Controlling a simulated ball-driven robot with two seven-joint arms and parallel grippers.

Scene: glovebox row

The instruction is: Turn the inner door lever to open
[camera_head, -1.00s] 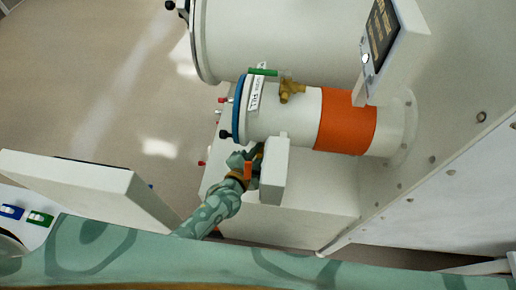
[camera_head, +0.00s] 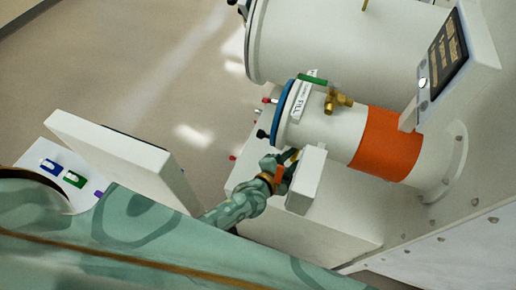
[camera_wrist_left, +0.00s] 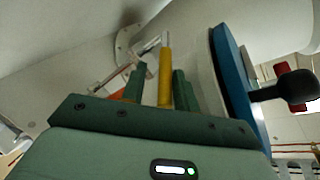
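The small white antechamber (camera_head: 331,134) has a blue-rimmed round door (camera_head: 283,112) at its left end, with a black knob (camera_head: 262,134) beside it. My left gripper (camera_head: 291,158) is below this end, partly behind a white box. In the left wrist view, a yellow bar (camera_wrist_left: 165,80) with a pale tip stands between the green fingers of my left gripper (camera_wrist_left: 160,80). The fingers look apart, with a gap left of the bar; contact on the right cannot be told. The blue rim (camera_wrist_left: 231,75) and black knob (camera_wrist_left: 288,89) are to the right. My right gripper is out of view.
A white box (camera_head: 307,180) stands close to the left gripper. A larger chamber (camera_head: 340,45) lies behind, a screen (camera_head: 450,55) at upper right. Open floor is left.

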